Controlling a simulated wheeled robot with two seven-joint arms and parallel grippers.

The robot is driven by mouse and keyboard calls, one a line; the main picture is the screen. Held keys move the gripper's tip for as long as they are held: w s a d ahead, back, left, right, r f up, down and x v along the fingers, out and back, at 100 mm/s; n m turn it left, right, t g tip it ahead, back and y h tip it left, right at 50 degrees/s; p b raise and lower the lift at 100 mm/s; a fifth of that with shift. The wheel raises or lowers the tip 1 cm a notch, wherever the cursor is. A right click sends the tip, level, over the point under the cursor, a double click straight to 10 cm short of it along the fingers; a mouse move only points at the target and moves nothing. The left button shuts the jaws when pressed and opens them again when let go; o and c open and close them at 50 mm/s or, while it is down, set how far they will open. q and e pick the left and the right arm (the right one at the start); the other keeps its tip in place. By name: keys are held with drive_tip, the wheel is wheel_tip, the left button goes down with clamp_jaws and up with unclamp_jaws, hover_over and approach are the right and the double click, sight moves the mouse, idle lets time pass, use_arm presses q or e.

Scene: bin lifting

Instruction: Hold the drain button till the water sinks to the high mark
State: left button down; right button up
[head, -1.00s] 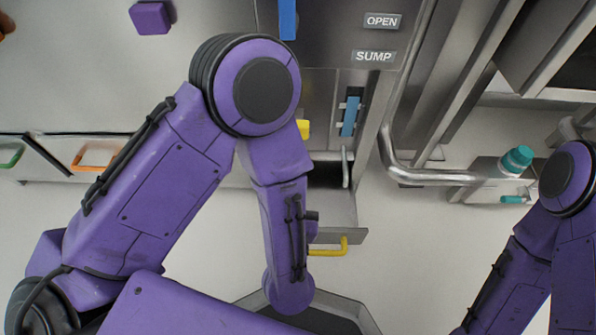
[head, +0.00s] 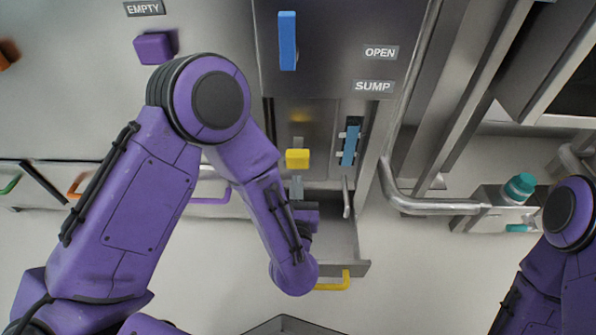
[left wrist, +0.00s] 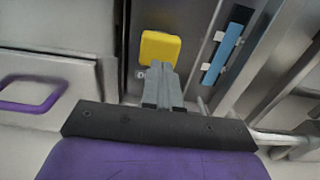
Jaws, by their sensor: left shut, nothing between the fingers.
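A yellow square button (head: 297,159) sits on the grey panel in the head view. In the left wrist view the yellow button (left wrist: 160,48) is just beyond my fingertips, with a label below it mostly hidden, its first letter seeming to be D. My left gripper (head: 297,183) is shut and empty, just below the button; in the left wrist view its fingertips (left wrist: 160,68) overlap the button's lower edge. I cannot tell whether they touch. A blue water column (head: 349,145) stands in a slot right of the button, with pale marks beside it. My right gripper is out of view.
A blue handle (head: 288,40) is above the button, near the OPEN (head: 381,52) and SUMP (head: 374,86) labels. A purple block (head: 153,48) is at upper left. A metal pipe (head: 430,205) bends on the right. A drawer with a yellow handle (head: 333,285) lies below.

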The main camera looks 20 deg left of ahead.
sight(297, 163)
use_arm(q)
drive_tip(key=shift+x, duration=2.2)
